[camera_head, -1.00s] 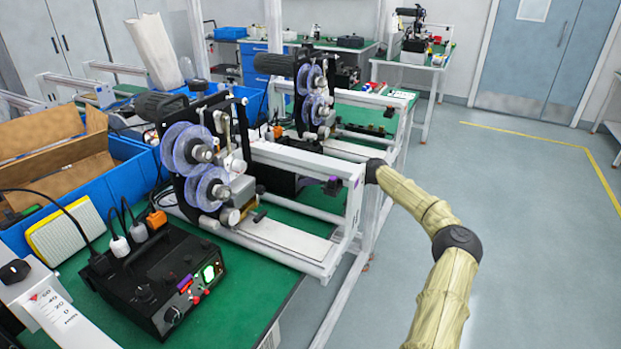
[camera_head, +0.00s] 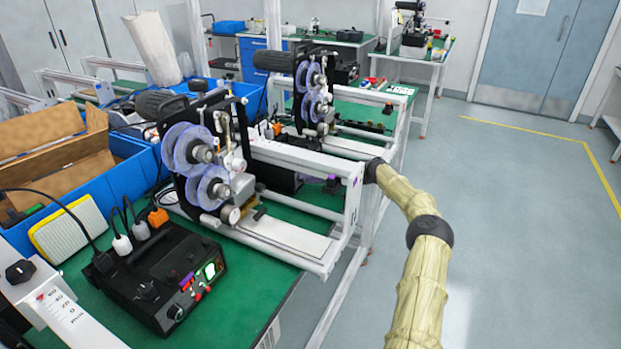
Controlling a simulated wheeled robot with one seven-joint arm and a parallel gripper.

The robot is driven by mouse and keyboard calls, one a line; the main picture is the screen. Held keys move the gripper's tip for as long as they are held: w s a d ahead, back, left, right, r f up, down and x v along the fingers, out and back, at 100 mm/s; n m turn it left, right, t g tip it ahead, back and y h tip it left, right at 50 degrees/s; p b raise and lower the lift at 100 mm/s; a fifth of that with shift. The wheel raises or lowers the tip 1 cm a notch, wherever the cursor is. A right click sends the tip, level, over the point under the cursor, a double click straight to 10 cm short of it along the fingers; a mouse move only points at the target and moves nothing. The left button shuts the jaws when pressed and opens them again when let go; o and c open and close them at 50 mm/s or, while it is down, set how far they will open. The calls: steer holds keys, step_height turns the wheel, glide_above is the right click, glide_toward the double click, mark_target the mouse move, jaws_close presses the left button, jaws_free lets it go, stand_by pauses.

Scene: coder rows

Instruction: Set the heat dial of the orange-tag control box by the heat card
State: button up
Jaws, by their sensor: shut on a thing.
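My arm rises from the bottom right, and its dark wrist end (camera_head: 374,170) meets the white frame of the near coder. A black control box (camera_head: 150,262) with knobs, a lit green display and a small purple mark stands on the near green table. Another dark box (camera_head: 279,179) is partly hidden behind the near coder's rails. I cannot tell which box bears the orange tag. A white card (camera_head: 66,314) with a red triangle and a printed scale is at the lower left; whether it is the heat card is unclear.
The near coder (camera_head: 203,160) with purple-blue reels and a second coder (camera_head: 313,95) stand in rows with white rails. Blue bins (camera_head: 128,172) with cardboard line the left. The floor (camera_head: 520,230) at right is clear.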

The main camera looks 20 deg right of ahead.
steer(key=shift+d, duration=0.1)
steer(key=o, duration=0.7)
steer(key=v, duration=1.7)
steer(key=shift+s+d, duration=0.15)
